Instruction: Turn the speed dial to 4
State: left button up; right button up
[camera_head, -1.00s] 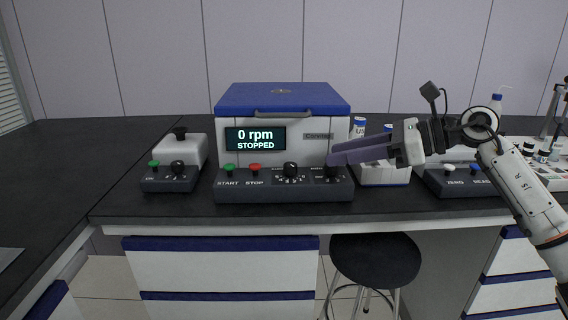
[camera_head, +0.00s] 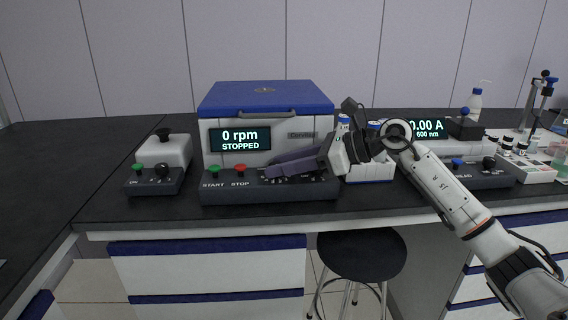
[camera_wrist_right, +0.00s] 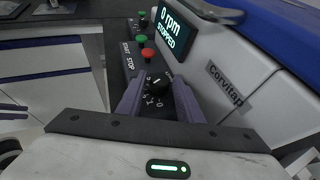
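The white centrifuge with the blue lid (camera_head: 266,98) has a display (camera_head: 240,139) reading 0 rpm STOPPED. Its dark control panel (camera_head: 225,196) carries a green START button (camera_head: 214,171), a red STOP button (camera_head: 240,170) and dials. My right gripper (camera_head: 270,168) reaches in from the right over the panel, hiding most of the dials in the head view. In the right wrist view its two purple fingers stand apart, and a black dial (camera_wrist_right: 157,88) with numbers around it sits between them. I cannot read its label or tell whether the fingers touch it. My left gripper is not in view.
A small white device with a black knob (camera_head: 163,152) stands left of the centrifuge. A white box with bottles (camera_head: 372,168) and a spectrophotometer reading 0.00 A (camera_head: 428,128) stand to the right. A stool (camera_head: 360,254) is under the bench.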

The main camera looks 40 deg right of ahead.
jog(key=c, duration=0.8)
jog(key=shift+o, duration=0.2)
